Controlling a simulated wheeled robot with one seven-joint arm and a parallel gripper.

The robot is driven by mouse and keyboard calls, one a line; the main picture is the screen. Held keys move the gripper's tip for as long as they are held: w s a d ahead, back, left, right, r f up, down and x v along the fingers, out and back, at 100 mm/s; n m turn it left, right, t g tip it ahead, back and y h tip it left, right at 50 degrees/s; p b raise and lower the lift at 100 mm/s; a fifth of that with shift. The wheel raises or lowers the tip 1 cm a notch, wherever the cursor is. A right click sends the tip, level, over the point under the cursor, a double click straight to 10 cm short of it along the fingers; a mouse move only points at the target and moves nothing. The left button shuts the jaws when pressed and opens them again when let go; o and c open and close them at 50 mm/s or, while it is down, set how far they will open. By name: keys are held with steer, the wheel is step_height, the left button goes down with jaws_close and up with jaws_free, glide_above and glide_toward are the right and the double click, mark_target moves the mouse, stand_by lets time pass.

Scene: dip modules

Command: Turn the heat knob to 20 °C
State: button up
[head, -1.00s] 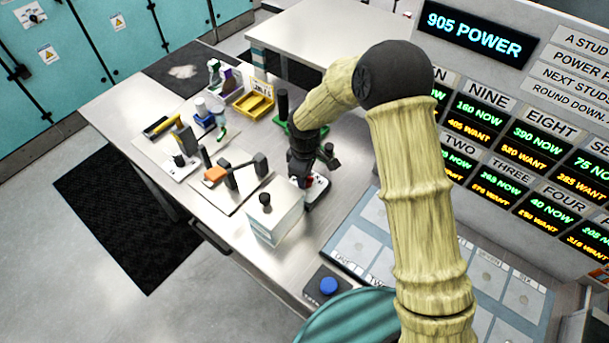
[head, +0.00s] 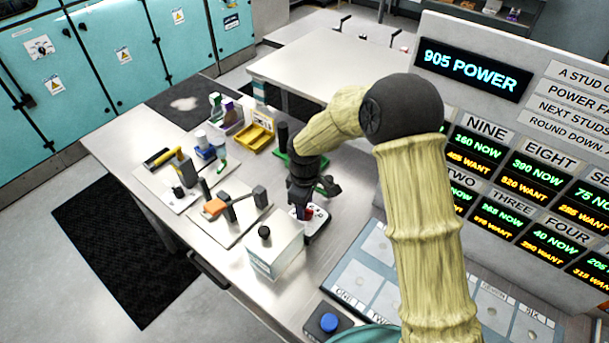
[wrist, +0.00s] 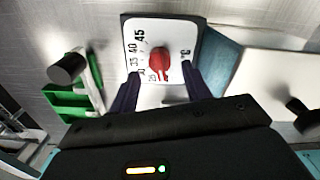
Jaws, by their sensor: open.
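The heat knob (wrist: 159,62) is red and sits on a white dial plate (wrist: 178,34) with a dark edge. Numbers such as 45, 40, 35 and 30 run down the plate's left side; the lower ones are partly hidden or blurred. I cannot read which number the knob points to. My gripper (wrist: 160,76) is open, with one dark finger on each side of the knob; I cannot tell whether either finger touches it. In the head view my gripper (head: 306,207) is low over the dial plate (head: 317,224), partly covering it.
A pale box with a black knob (head: 277,250) stands close beside the dial. A green tray (wrist: 72,98) lies on the other side. A board with an orange block (head: 214,207) and a yellow bin (head: 254,137) are farther left. A blue button (head: 329,322) is at the front.

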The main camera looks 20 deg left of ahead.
step_height(320, 180, up, 15)
steer(key=b, duration=0.2)
stand_by(0.5)
steer(key=s+d+f+m+t, duration=0.1)
steer(key=s+d+m, duration=0.3)
steer(key=d, duration=0.5)
steer(key=s+d+f+m, duration=0.2)
steer(key=s+d+m, duration=0.2)
steer(key=d+m, duration=0.3)
steer(key=s+d+f+m+t, duration=0.1)
steer(key=s+d+m, duration=0.3)
steer(key=d, duration=0.9)
steer(key=shift+s+d+f+m+t, duration=0.15)
steer(key=shift+s+d+m+t, duration=0.2)
steer(key=shift+m, duration=0.45)
steer(key=shift+a, duration=0.1)
